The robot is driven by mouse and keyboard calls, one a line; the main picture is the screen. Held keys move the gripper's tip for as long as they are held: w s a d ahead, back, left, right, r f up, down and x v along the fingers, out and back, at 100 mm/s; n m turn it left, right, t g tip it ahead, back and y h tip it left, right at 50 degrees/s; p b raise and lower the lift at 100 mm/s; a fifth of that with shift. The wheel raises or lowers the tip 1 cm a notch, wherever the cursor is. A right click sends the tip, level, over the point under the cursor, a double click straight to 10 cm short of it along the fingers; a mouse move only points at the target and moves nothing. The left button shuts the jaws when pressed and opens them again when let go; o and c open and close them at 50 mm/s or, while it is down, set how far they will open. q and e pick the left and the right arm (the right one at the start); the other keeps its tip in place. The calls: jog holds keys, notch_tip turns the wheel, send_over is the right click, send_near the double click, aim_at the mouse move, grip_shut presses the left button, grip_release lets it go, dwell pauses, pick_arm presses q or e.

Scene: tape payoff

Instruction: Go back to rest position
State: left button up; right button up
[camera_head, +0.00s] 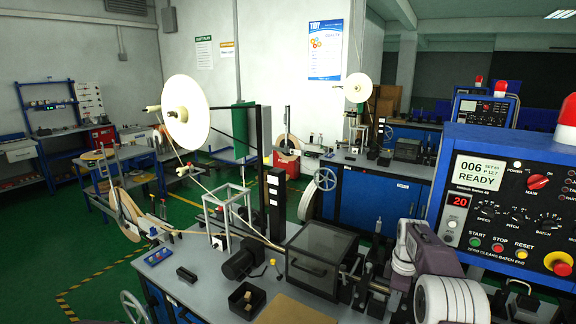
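The tape payoff stands left of centre: a large cream reel (185,112) is held up on a black post (262,150). A tape strand runs down from it to a second, tan-edged reel (128,215) low at the left and toward the small white frame (228,212) on the bench. My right gripper seems to be the dark shape (522,292) at the lower right, below the control box and apart from the reels. It is small and partly cut off, so its opening cannot be told. My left gripper is not in view.
The control box (470,222) reading READY fills the right side. A clear-lidded machine (322,258), a dark bin (246,299) and a purple-grey unit with a white ribbed roll (452,300) crowd the grey bench (190,292). Green floor (50,245) is open at left.

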jog(key=s+a+r, duration=0.5)
jog(key=s+a, duration=0.4)
jog(key=a, duration=0.1)
jog(key=s+a+f+m, duration=0.1)
jog(key=s+f+m, duration=0.3)
jog(key=s+m, duration=0.2)
jog(key=s+a+f+m+b, duration=0.1)
jog(key=s+f+m, duration=0.4)
jog(key=s, duration=0.6)
jog(key=shift+s+a+f+m, duration=0.2)
jog(key=shift+a+m, duration=0.4)
jog(key=shift+m, duration=0.2)
